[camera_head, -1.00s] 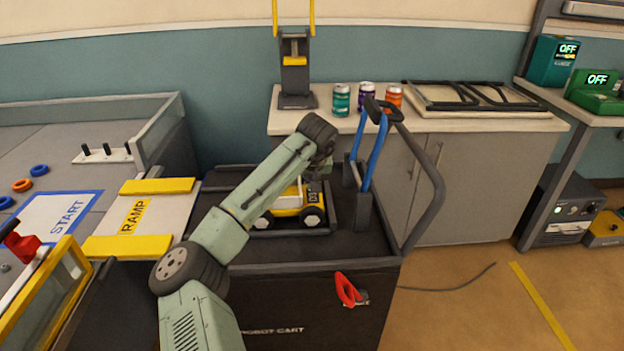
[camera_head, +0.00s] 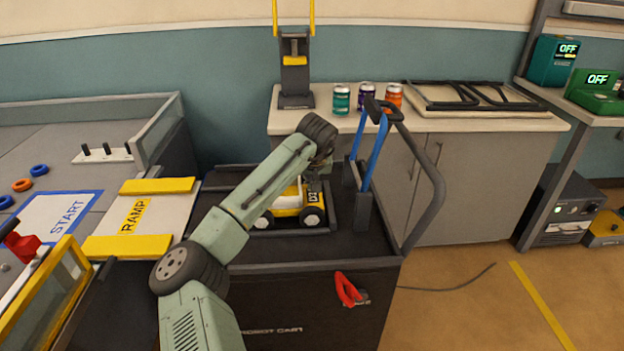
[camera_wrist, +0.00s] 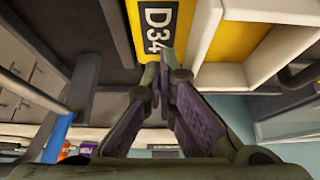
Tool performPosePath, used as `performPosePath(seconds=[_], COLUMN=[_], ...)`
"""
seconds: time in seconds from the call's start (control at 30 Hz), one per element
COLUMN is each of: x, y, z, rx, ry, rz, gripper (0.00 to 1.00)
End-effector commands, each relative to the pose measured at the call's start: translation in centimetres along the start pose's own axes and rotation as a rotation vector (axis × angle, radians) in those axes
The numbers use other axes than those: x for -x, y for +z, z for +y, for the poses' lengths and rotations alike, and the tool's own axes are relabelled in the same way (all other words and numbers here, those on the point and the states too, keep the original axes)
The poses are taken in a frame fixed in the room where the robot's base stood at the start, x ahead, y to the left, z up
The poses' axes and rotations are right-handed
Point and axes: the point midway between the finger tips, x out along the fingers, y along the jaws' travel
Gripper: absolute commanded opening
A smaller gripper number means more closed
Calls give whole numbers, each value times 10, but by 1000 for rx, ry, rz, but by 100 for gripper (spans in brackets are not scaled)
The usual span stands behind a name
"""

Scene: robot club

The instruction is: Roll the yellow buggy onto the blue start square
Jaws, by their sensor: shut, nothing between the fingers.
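The yellow buggy (camera_head: 288,206), with dark wheels and a D34 plate, stands on top of the dark robot cart (camera_head: 270,247), partly hidden behind my arm. My gripper (camera_head: 318,172) is at the buggy's right end, mostly hidden by my wrist. In the wrist view my gripper's fingertips (camera_wrist: 164,60) are together and empty, close to the buggy's yellow end (camera_wrist: 148,14) just by its plate; I cannot tell whether they touch. The blue start square (camera_head: 62,222), a white panel with a blue border marked START, lies on the grey table at the left.
A ramp (camera_head: 140,215) with yellow side rails spans between the table and the cart. A blue-levered frame (camera_head: 372,160) and the cart's handle (camera_head: 436,190) stand right of the buggy. A red clamp handle (camera_head: 22,243) is near the start square. Cans (camera_head: 341,99) stand on the back counter.

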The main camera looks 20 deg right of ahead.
Motion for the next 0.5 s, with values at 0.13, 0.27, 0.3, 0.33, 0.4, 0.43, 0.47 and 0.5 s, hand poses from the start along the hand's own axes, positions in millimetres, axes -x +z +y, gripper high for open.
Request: performPosePath(seconds=[0.13, 0.27, 0.3, 0.33, 0.4, 0.43, 0.47, 0.5], x=[-3, -8, -10, -12, -15, -16, -17, -18], y=[2, 5, 6, 8, 9, 10, 11, 12], z=[0, 0, 0, 0, 0, 0, 0, 0], rx=[0, 0, 0, 0, -1, 0, -1, 0], ry=[0, 1, 1, 1, 0, 0, 0, 1], rz=[-1, -1, -1, -2, -2, -1, -1, -1], gripper=[0, 0, 0, 0, 0, 0, 0, 0])
